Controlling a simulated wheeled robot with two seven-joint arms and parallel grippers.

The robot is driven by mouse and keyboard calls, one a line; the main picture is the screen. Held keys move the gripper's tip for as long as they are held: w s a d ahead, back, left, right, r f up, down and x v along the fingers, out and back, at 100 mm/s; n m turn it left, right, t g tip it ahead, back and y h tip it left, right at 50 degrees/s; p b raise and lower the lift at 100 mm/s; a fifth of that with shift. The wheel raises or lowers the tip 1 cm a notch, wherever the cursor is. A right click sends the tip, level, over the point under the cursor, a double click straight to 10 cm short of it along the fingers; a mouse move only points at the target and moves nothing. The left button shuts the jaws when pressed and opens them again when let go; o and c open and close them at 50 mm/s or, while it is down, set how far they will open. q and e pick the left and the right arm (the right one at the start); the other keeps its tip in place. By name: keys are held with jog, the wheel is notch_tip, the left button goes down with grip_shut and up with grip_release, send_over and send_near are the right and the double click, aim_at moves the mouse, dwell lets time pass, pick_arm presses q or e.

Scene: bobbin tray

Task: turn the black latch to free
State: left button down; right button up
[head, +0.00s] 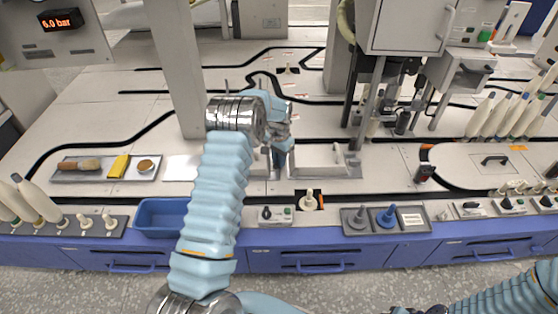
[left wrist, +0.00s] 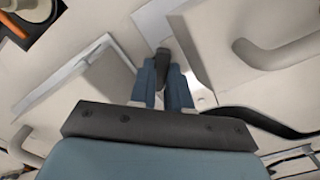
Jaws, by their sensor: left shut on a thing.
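The black latch (left wrist: 163,60) is a small dark piece between the fingertips in the left wrist view, at a gap between two pale panels. My left gripper (left wrist: 165,75) is shut on it, with a blue finger on each side. In the head view my left gripper (head: 277,152) points down at the console near the white handled panel, and its hand and arm hide the latch. At the bottom right of the head view my right arm shows, with only a dark end piece (head: 420,310) at the frame edge, so its jaws cannot be made out.
A pale panel with a handle (left wrist: 275,50) lies right of the latch; another pale panel (left wrist: 85,85) lies left. A grey post (head: 178,70) rises behind my left arm.

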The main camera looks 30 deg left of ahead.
pick_arm(q)
jog(key=n, duration=0.3)
jog(key=shift+n, duration=0.4)
jog(key=n, duration=0.4)
jog(key=shift+n, duration=0.3)
jog(key=c, duration=1.1)
grip_release()
jog(key=shift+r, duration=0.1)
notch_tip(320, 180, up, 14)
jog(key=shift+f+p, duration=0.15)
jog(key=shift+p, duration=0.35)
